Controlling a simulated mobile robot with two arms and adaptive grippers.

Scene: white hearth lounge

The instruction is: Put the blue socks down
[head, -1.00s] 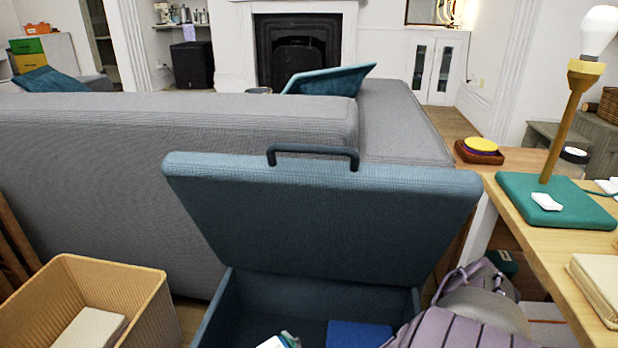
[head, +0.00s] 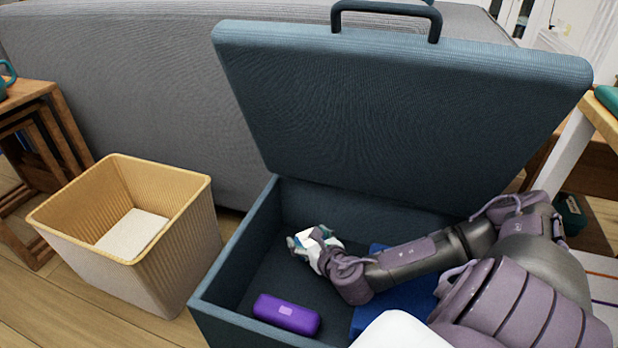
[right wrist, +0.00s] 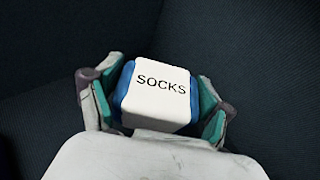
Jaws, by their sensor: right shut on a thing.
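The blue socks (right wrist: 158,93) carry a white band with the word SOCKS. My right gripper (right wrist: 160,100) is shut on them, one teal-padded finger on each side. In the head view the right gripper (head: 314,243) is inside the open blue storage box (head: 233,257), near its back left part. There the socks (head: 308,238) show mostly as a small white patch between the fingers. Dark fabric surrounds them in the right wrist view; whether they touch the box floor I cannot tell. My left gripper is not in view.
A purple case (head: 287,314) lies at the box's front left. A dark blue item (head: 372,318) lies under my right arm. The raised lid (head: 400,110) stands behind. A tan basket (head: 170,240) is left of the box, before the grey sofa (head: 130,90).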

